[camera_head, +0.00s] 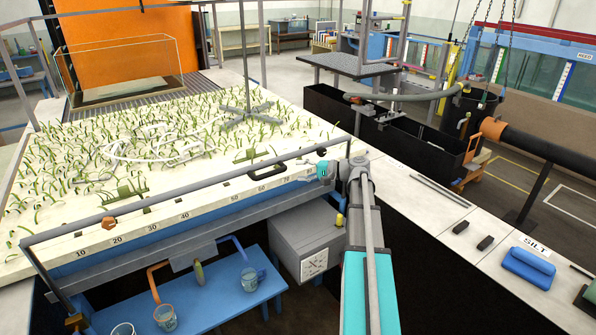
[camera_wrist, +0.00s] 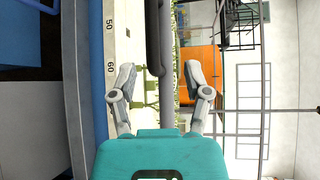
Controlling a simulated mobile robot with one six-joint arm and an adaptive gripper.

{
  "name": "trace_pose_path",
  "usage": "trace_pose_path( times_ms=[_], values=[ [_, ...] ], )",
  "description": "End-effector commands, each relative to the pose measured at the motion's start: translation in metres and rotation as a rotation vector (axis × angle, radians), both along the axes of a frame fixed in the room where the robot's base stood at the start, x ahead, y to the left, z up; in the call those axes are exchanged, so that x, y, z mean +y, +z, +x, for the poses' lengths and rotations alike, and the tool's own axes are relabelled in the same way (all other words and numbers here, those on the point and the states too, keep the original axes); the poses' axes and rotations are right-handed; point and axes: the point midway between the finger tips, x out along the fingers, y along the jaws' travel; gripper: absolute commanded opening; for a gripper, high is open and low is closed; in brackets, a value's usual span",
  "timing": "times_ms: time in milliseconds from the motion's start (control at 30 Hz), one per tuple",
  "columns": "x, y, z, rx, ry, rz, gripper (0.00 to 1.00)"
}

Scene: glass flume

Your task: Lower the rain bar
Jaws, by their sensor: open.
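The rain bar (camera_head: 190,191), a long grey rail, runs above the front edge of the planted sand bed, on side arms. A black handle (camera_head: 273,167) is fixed near its right part. An orange knob (camera_head: 109,223) sits further left. My gripper (camera_head: 324,169) is just right of the handle, close to the bar's right end. In the wrist view my gripper (camera_wrist: 157,75) has its two fingers spread, with the dark handle (camera_wrist: 154,45) lined up between and beyond them. It appears not to be gripped; the exact depth gap is unclear.
A numbered scale (camera_head: 152,228) runs along the bed's front edge. A blue bench (camera_head: 200,300) with cups and a grey box (camera_head: 305,240) stand below it. A white ledge (camera_head: 440,215) with small black blocks and a blue SILT item (camera_head: 528,267) lies to the right.

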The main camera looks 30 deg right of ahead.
Motion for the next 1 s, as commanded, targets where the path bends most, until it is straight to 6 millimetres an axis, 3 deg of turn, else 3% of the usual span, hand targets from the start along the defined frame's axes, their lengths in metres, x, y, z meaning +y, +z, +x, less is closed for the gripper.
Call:
trace_pose_path(
  times_ms=[1000],
  values=[
    [-0.036, 0.007, -0.033, 0.000, -0.001, 0.000, 0.62]
  ],
)
